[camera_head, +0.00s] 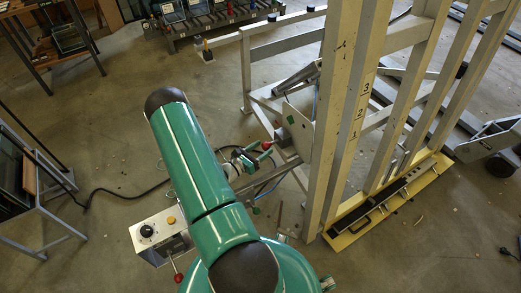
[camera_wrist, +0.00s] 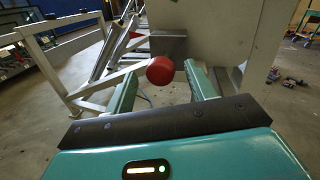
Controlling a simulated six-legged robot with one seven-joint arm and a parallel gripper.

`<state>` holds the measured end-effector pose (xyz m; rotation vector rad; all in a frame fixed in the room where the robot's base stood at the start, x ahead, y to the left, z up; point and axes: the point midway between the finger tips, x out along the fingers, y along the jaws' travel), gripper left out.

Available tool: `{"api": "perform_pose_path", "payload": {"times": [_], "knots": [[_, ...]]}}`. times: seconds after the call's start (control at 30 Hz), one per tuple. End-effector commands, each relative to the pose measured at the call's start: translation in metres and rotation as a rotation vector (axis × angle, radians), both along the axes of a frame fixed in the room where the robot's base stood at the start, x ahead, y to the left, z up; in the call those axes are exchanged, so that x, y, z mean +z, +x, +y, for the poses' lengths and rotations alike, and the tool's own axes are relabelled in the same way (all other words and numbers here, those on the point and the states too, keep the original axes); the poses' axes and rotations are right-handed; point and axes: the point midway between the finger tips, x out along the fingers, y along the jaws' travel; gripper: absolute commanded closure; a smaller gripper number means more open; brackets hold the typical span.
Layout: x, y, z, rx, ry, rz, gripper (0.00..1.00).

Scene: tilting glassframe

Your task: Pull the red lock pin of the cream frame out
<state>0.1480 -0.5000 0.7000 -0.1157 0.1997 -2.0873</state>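The red lock pin (camera_head: 266,145) shows as a small red knob in front of the lower left side of the cream frame (camera_head: 343,110). In the wrist view the round red knob (camera_wrist: 161,70) stands between the tips of my green fingers, with gaps on both sides. A grey block and a pale plate (camera_wrist: 215,45) are behind it. My gripper (camera_wrist: 160,84) is open and holds nothing; in the head view my gripper (camera_head: 256,158) is partly hidden by my green arm. How far the knob reaches between the fingers is hard to tell.
A control box (camera_head: 165,232) with a black knob and a red-tipped lever stands left of my arm. A black cable lies on the floor. A metal table (camera_head: 50,45) is at upper left, a rack of items (camera_head: 210,22) at the back. Floor at left centre is mostly clear.

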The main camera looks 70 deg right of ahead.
Motion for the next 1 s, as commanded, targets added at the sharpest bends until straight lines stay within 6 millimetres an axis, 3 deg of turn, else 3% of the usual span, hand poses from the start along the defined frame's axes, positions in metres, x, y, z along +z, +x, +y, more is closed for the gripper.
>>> {"api": "perform_pose_path", "payload": {"times": [0.27,0.7,1.0], "knots": [[0.0,0.009,0.014,0.004,0.001,0.0,0.45],[0.0,0.053,0.09,0.004,-0.001,-0.001,0.45],[0.0,0.06,0.105,0.0,-0.001,-0.001,0.45]]}}
